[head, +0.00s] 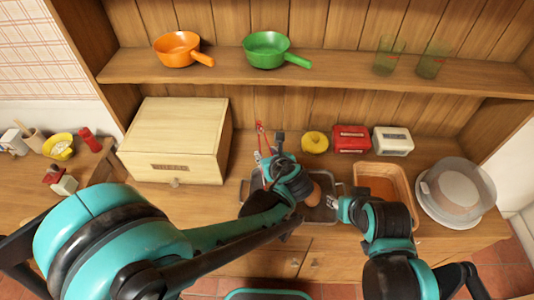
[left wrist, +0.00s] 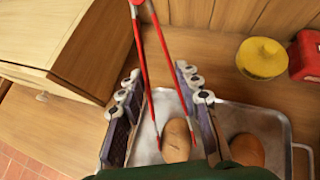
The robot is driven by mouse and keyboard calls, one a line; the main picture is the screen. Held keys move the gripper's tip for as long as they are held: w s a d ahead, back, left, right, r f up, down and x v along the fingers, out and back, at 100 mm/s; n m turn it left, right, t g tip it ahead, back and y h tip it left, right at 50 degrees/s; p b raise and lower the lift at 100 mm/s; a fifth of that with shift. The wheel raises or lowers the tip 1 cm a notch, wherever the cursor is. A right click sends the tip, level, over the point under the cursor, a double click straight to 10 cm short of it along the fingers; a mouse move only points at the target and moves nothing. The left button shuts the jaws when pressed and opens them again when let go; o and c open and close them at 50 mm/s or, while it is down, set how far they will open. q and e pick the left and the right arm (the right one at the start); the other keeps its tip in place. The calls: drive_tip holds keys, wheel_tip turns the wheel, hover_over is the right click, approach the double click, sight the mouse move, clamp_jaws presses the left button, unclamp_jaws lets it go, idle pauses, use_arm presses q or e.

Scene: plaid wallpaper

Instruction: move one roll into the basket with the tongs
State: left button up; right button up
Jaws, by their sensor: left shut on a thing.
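My left gripper (head: 268,166) is shut on the red tongs (head: 260,135). In the left wrist view the tongs (left wrist: 164,47) run between its two fingers (left wrist: 160,112), hinge at the far end. The tong tips are beside a brown roll (left wrist: 177,141), one at each side; I cannot tell whether they grip it. A second roll (left wrist: 245,150) lies to its right on the grey metal tray (left wrist: 280,118); a roll (head: 313,192) also shows in the head view. The tan basket (head: 408,189) stands right of the tray. My right gripper (head: 334,202) is by the tray's right end, fingers unclear.
A wooden bread box (head: 178,135) stands left of the tray. Behind are a yellow pot (head: 315,143), a red box-like item (head: 350,139) and a white one (head: 393,141). A clear dome (head: 456,187) on plates is right of the basket. A shelf (head: 340,80) overhangs the counter.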

use_arm(q)
clamp_jaws()
drive_tip(key=shift+r, duration=0.1)
wheel_tip(320, 180, up, 12)
drive_tip(key=p, duration=0.9)
drive_tip(key=shift+p, duration=0.35)
drive_tip(key=shift+d, duration=0.1)
